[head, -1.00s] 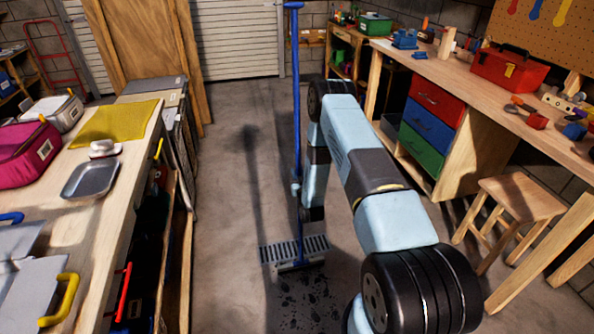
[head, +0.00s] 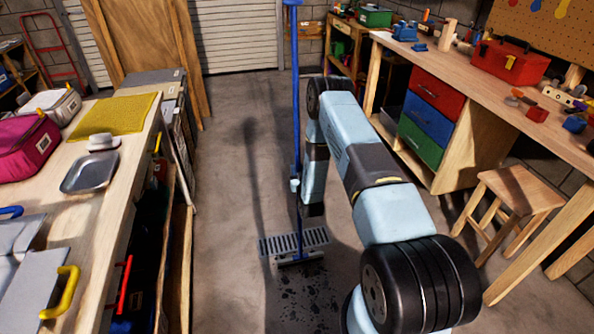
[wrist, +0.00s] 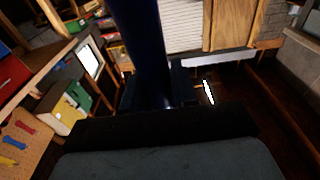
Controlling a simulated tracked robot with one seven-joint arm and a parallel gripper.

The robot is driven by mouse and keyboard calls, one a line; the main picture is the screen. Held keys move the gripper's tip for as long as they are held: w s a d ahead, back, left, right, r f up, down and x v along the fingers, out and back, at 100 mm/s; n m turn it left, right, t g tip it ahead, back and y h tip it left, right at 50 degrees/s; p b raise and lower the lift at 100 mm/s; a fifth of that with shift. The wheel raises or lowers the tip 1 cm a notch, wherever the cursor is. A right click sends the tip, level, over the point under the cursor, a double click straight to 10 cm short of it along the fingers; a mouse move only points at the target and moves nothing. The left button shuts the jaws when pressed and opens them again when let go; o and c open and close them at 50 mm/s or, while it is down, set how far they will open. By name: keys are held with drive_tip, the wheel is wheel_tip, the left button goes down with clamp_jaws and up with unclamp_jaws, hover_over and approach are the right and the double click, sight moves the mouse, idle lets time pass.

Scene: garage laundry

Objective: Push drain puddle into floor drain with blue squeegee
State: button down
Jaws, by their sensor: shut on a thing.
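The blue squeegee (head: 296,100) stands nearly upright on the floor, its long handle reaching the top of the head view. Its head (head: 300,257) rests at the near edge of the slotted metal floor drain (head: 318,237), between the grate and the puddle. The puddle (head: 305,300) is a patch of dark wet spots on the near side of the drain. My gripper (head: 296,185) is shut on the squeegee handle at about mid-height, partly hidden by the handle. The handle also fills the upper middle of the wrist view (wrist: 140,45).
A wooden workbench (head: 90,215) with bags and a tray runs along the left. On the right stand another bench (head: 450,70), coloured drawers (head: 428,120) and a stool (head: 517,190). Concrete floor between them is clear up to the roller door (head: 238,40).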

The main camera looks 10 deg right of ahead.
drive_tip(key=shift+f, duration=0.7)
idle(0.3)
drive_tip(key=shift+w, duration=0.1)
drive_tip(key=w, duration=1.1)
idle(0.5)
drive_tip(key=shift+w, duration=0.1)
drive_tip(key=r, duration=0.1)
drive_tip(key=s+r, duration=0.1)
drive_tip(key=r, duration=0.1)
drive_tip(key=s+r, duration=0.1)
drive_tip(key=shift+r, duration=0.4)
idle(0.6)
